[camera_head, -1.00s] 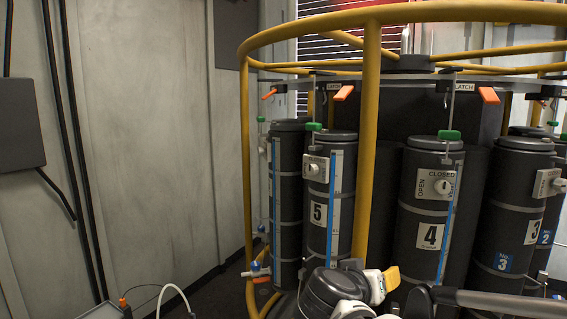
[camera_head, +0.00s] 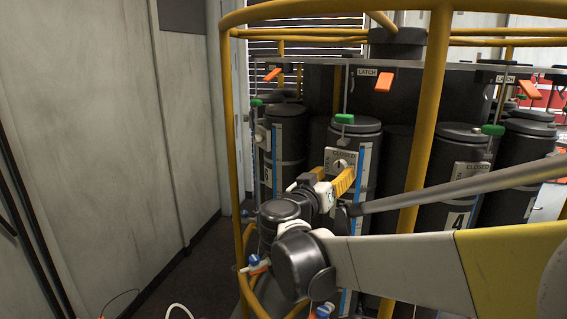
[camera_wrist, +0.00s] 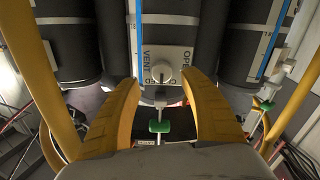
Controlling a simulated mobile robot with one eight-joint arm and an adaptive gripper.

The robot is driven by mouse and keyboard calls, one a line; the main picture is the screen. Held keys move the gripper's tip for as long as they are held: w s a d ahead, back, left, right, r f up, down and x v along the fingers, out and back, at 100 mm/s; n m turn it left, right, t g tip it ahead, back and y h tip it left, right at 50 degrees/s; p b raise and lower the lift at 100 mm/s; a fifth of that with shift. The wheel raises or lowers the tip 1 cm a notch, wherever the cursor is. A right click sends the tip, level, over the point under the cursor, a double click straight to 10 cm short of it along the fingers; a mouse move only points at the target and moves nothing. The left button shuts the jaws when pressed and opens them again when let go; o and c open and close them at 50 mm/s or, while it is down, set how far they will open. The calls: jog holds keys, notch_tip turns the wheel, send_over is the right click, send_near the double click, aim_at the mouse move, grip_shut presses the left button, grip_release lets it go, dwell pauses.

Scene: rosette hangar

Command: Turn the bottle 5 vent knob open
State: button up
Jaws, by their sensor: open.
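The dark bottle 5 (camera_head: 366,135) stands behind the yellow hoop frame. Its number is hidden by my arm in the head view. Its vent knob (camera_head: 341,166) is a small pale dial on a light plate, partly behind my fingers. The gripper (camera_head: 344,181) is at the bottle's front in the head view. The knob's exact setting is unclear.
Yellow uprights (camera_head: 426,120) of the frame stand close to my arm. Bottle 4 (camera_head: 447,214) is to the right. A green handle (camera_head: 344,118) and orange latch (camera_head: 384,82) sit above bottle 5. Open floor (camera_head: 190,270) lies at left.

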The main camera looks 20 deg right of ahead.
aim_at(339, 167)
jog(key=x, duration=0.5)
jog(key=shift+w, duration=0.2)
grip_shut()
